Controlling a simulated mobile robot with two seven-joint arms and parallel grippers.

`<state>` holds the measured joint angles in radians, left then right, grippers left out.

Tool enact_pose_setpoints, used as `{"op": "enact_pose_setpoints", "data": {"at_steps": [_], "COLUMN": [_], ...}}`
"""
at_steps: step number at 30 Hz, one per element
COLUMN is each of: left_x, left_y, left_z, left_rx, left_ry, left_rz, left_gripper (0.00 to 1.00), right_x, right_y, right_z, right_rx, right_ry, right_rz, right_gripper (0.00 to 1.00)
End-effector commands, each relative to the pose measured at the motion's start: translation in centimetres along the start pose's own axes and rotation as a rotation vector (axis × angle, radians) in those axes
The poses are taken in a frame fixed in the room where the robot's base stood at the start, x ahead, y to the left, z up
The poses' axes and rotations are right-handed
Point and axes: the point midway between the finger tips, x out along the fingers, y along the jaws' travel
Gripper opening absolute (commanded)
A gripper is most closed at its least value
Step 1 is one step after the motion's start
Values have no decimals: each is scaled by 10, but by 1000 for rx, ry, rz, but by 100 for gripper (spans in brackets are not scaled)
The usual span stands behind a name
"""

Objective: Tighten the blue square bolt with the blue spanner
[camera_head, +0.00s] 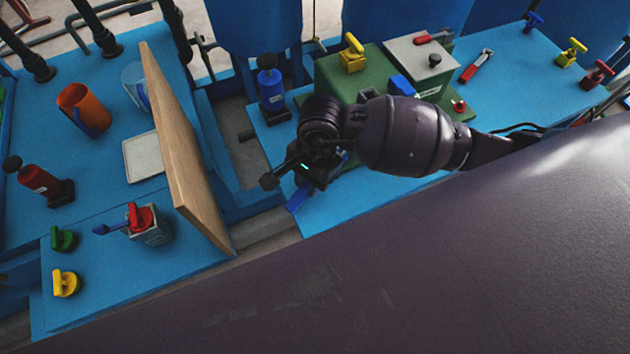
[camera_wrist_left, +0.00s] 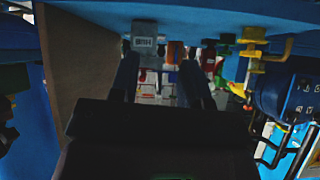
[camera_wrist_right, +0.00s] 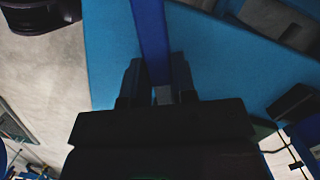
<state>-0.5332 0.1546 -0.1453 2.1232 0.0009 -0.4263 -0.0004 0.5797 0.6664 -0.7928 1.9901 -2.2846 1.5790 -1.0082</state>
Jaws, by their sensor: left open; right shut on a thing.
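My right gripper (camera_head: 303,172) is shut on the blue spanner (camera_wrist_right: 150,35), whose long flat bar runs up between the fingers in the right wrist view. A blue end of the spanner (camera_head: 297,201) shows below the gripper in the head view, over the blue bench's front edge. A blue square block (camera_head: 402,84) sits on the side of the green box (camera_head: 330,75); I cannot tell if it is the bolt. The gripper is left of it and apart. My left gripper (camera_wrist_left: 160,78) is open and empty in the left wrist view; the head view does not show it.
A wooden panel (camera_head: 175,145) stands upright between the left bench (camera_head: 95,262) and the gap. A blue valve body (camera_head: 271,88) stands behind my right gripper. A red-handled tool (camera_head: 476,66) lies on the right bench, with clear surface around it.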

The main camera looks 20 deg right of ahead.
Motion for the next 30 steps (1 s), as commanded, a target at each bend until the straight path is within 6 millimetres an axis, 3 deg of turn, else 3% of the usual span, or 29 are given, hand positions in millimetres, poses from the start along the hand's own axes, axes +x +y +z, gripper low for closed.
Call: {"op": "enact_pose_setpoints", "data": {"at_steps": [30], "left_x": [-10], "left_y": [0], "left_z": [-18], "left_rx": [-11], "left_ry": [25], "left_rz": [-5], "left_gripper": [43], "right_x": [-5], "right_y": [-41], "right_z": [-12], "right_rx": [405], "right_ry": [11], "right_rz": [-86], "right_gripper": [0]}}
